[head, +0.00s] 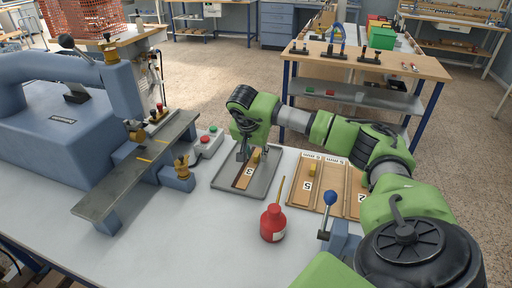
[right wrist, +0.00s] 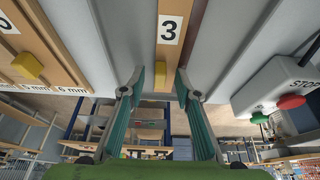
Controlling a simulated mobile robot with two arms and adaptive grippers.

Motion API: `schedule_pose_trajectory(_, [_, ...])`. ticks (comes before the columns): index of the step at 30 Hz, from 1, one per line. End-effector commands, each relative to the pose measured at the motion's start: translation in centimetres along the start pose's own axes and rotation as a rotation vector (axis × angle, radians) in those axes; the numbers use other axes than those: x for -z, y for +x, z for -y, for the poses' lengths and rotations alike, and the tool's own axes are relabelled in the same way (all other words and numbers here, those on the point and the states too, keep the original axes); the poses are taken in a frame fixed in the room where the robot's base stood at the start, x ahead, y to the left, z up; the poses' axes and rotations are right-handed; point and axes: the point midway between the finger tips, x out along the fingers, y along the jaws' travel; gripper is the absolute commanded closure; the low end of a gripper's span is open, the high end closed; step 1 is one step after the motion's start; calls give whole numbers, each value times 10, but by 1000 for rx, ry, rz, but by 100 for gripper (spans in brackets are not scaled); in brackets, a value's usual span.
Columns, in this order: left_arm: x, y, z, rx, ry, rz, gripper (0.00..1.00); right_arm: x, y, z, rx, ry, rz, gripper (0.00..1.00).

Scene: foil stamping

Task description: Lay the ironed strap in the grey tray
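The grey tray (head: 224,184) lies on the table right of the press. A long tan strip with a white label 3 (head: 249,171) lies in it, with a darker brown band along it; I take it to be the strap. A yellow block (head: 256,155) is on the strip's far part. My right gripper (head: 247,150) is over the tray's far part. In the right wrist view its fingers (right wrist: 160,82) are apart, with the strip (right wrist: 169,52) and yellow block (right wrist: 160,74) between them; contact is unclear. My left gripper is not in view.
A blue press (head: 60,125) with a long grey bed (head: 135,165) stands at left. A red bottle (head: 273,223) stands in front. A wooden rack (head: 327,184) with size labels lies to the right.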

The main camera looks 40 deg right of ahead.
Motion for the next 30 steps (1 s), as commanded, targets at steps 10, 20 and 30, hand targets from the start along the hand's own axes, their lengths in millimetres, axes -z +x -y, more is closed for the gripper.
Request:
schedule_pose_trajectory(10, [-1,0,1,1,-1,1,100,1,-26,1,4,0,-2,70])
schedule_pose_trajectory(20, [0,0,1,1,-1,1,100,1,-94,1,5,0,-3,70])
schedule_pose_trajectory(30, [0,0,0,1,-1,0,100,0,-120,0,0,0,0,70])
